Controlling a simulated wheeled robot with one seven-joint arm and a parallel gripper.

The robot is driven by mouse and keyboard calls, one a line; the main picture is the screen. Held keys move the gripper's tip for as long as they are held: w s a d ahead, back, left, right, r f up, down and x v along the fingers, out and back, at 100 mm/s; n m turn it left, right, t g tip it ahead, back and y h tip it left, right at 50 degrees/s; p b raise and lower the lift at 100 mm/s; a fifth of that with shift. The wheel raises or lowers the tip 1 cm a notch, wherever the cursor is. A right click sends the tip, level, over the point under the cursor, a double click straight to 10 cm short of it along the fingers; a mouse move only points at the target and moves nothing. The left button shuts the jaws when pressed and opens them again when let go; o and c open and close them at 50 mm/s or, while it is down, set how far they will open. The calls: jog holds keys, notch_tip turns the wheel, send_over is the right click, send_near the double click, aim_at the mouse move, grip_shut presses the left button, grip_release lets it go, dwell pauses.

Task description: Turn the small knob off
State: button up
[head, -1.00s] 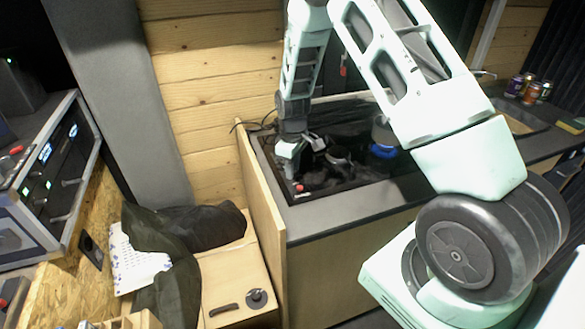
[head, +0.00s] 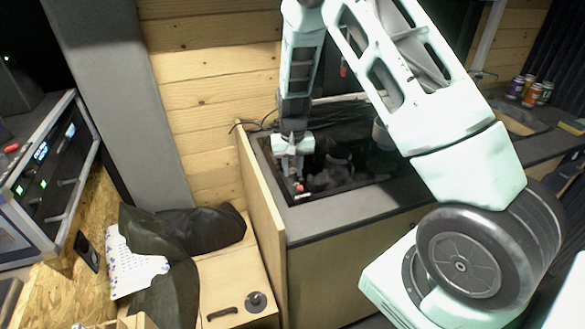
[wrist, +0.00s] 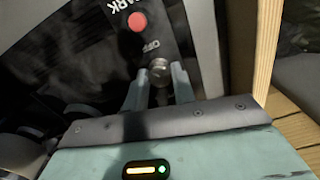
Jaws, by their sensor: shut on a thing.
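The small knob (wrist: 160,72) is a round metal cap on a dark panel strip (wrist: 150,40), just below a label reading OFF. A red button (wrist: 137,22) sits further along the strip by a label that appears to read PARK; it also shows in the head view (head: 299,188). My gripper (wrist: 158,78) is shut on the small knob, with one pale green finger on each side of it. In the head view my gripper (head: 293,178) is at the front left corner of the dark hob, and it hides the knob.
The dark hob surface (head: 350,165) lies to the right. Several cans (head: 530,90) stand by the sink at the far right.

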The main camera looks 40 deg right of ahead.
aim_at(293, 170)
jog(key=m, duration=0.5)
jog(key=shift+m, duration=0.4)
dwell(0.4)
jog(key=o, duration=1)
jog(key=shift+r, duration=0.15)
notch_tip(293, 170, up, 17)
jog(key=shift+r+b, duration=0.1)
jog(key=shift+b, duration=1.15)
